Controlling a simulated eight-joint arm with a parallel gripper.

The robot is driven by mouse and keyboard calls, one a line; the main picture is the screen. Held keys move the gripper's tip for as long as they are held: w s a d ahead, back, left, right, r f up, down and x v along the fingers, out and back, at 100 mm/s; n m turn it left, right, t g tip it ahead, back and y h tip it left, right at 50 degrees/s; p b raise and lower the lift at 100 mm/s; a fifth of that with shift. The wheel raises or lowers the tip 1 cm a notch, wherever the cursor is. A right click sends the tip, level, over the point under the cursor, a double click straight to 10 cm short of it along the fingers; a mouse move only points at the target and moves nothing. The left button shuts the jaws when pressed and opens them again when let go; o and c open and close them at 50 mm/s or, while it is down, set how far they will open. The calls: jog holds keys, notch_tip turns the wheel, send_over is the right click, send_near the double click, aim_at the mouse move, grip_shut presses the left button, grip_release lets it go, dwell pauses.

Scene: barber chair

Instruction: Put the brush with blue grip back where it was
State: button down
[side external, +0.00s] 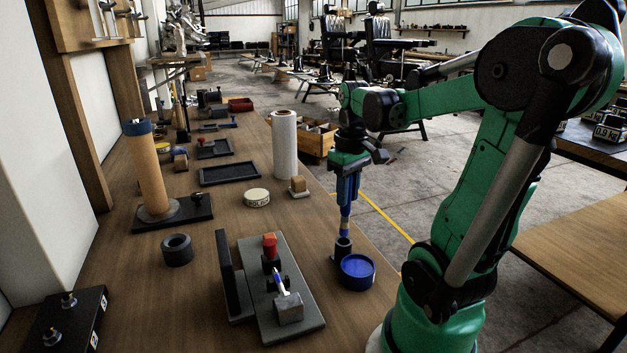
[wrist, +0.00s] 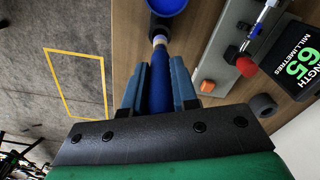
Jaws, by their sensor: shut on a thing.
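My gripper (side external: 348,190) points straight down near the right edge of the wooden bench. It is shut on the brush with blue grip; the blue grip (wrist: 158,88) lies between the two blue fingers in the wrist view. The brush is upright, and its lower part (side external: 345,225) shows below the fingers in the side view. A black cylindrical holder (side external: 342,247) stands directly under the brush. The brush's lower end meets the holder's top in the picture; I cannot tell whether it is inside or just above.
A round blue dish (side external: 357,271) stands just in front of the holder, and also shows in the wrist view (wrist: 167,5). A grey fixture (side external: 303,325) with a red-topped part (side external: 269,246) and a pen-like piece is to the left. A white roll (side external: 285,150) stands farther back.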

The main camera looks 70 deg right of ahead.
aim_at(346, 216)
jog(key=shift+f, duration=2.85)
jog(key=shift+f, duration=0.15)
jog(key=c, duration=0.7)
grip_release()
notch_tip(346, 216, up, 12)
jog(key=shift+w+a, duration=0.2)
jog(key=shift+a, duration=0.1)
jog(key=w+a+f+n+t, duration=0.1)
jog(key=w+a+f+t, duration=0.1)
jog(key=a, duration=0.4)
jog(key=w+a+f+n+t, duration=0.2)
jog(key=w+a, duration=0.1)
jog(key=a, duration=0.3)
jog(key=w+a+f+n+t, duration=0.1)
jog(key=w+a+f+t, duration=0.1)
jog(key=a, duration=0.4)
jog(key=shift+w+a+t, duration=0.15)
jog(key=shift+w+t, duration=0.35)
jog(key=shift+w, duration=0.25)
